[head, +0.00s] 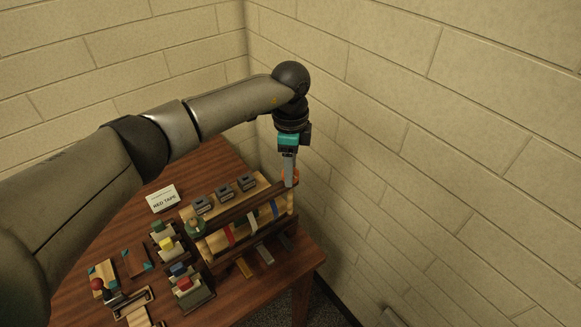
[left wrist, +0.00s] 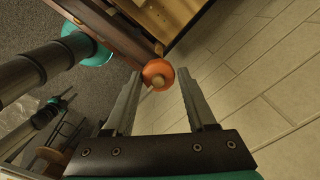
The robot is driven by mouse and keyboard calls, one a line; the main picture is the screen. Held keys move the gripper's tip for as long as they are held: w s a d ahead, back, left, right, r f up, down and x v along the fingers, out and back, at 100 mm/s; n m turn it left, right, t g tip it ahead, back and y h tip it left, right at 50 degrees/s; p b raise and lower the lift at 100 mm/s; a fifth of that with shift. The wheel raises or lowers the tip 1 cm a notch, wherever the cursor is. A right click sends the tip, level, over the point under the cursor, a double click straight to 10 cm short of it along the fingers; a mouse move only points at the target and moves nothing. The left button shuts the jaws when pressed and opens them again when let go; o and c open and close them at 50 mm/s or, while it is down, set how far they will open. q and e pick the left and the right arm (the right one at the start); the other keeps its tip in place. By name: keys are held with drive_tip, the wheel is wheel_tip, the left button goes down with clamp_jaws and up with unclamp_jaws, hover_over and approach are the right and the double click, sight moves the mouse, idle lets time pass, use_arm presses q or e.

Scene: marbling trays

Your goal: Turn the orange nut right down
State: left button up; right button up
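The orange nut (head: 294,174) sits at the top of the right-hand end of a wooden rack (head: 238,213), mostly hidden behind my left gripper in the head view.
The rack holds coloured strips on a wooden table (head: 224,161). A brick wall (head: 400,150) rises close on the right.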

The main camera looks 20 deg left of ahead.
use_arm(q)
drive_tip(key=o, duration=0.4)
wheel_tip(320, 180, up, 15)
drive_tip(key=shift+r+b, duration=0.15)
drive_tip(key=shift+b, duration=0.95)
drive_tip(key=shift+s, duration=0.1)
